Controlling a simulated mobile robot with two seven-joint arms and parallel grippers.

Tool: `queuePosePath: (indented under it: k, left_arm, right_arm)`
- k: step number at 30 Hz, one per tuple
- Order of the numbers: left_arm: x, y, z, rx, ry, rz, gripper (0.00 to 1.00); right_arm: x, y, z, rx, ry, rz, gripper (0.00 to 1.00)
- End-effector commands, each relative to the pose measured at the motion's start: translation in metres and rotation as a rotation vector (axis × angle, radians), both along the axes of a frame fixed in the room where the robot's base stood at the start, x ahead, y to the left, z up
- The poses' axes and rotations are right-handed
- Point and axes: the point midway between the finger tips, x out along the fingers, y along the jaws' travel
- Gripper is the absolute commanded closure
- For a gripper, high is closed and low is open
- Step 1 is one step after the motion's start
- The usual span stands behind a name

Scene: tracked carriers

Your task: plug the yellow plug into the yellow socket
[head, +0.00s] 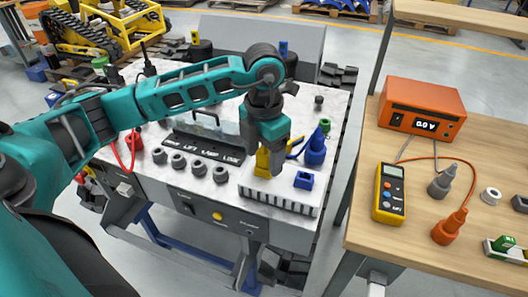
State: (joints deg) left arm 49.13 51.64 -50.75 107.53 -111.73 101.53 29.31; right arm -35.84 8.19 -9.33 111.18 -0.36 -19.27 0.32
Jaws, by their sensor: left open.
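My left gripper (268,150) reaches down over the right part of the white-topped bench, with its jaws open. A yellow piece (262,163) shows at its fingers, above the white slotted block (278,201). The fingers partly hide this piece. I cannot tell whether it is the yellow plug, the yellow socket or both together. My right gripper is not in view.
A blue socket (304,180) sits on the block, with a blue plug (315,152) behind it. Several grey round pieces (198,166) line the bench left of the gripper. A wooden table at right holds an orange meter box (422,108) and a yellow multimeter (390,192).

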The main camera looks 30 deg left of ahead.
Motion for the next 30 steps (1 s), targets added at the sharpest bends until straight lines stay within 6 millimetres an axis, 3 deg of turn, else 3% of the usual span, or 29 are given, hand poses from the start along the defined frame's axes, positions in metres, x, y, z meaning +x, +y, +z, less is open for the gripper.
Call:
queuePosePath:
  k: [4,7,15,21,30]
  left_arm:
    - [0.0,0.0,0.0,0.0,0.0,0.0,0.3]
    - [0.001,0.0,0.023,-0.002,-0.006,-0.001,0.3]
    - [0.001,0.0,0.086,0.0,-0.005,-0.002,0.3]
    - [0.001,0.0,0.119,0.0,-0.003,0.001,0.3]
    - [0.0,0.0,0.129,0.0,0.001,0.0,0.3]
  right_arm:
    - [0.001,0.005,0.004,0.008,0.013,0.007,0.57]
    - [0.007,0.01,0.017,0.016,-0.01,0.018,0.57]
    - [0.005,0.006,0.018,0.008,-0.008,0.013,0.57]
    - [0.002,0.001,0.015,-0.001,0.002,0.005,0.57]
    - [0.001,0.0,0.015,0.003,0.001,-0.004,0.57]
